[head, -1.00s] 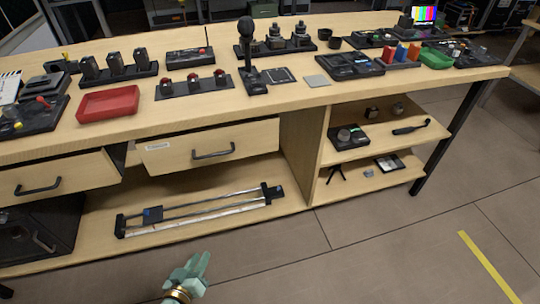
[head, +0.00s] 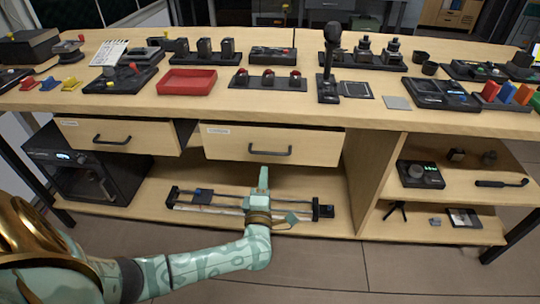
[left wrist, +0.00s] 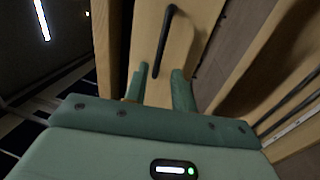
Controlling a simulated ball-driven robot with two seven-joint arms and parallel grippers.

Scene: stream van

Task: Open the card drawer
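Two pale wood drawers hang under the table top, each with a dark bar handle and a small label I cannot read: a left drawer (head: 75,133) and a right drawer (head: 220,145). I cannot tell which is the card drawer. My green left gripper (head: 263,178) is just below the right drawer's handle (head: 270,151). In the left wrist view, the left gripper (left wrist: 160,88) has its fingers apart with nothing between them. The handle (left wrist: 163,42) lies ahead of the fingers, apart from them. My right gripper is out of view.
A slider rail (head: 225,200) lies on the lower shelf under the right drawer. A black box (head: 85,170) stands below the left drawer. The table top holds a red tray (head: 187,81), a microphone (head: 328,65) and switch panels. Open shelves stand right.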

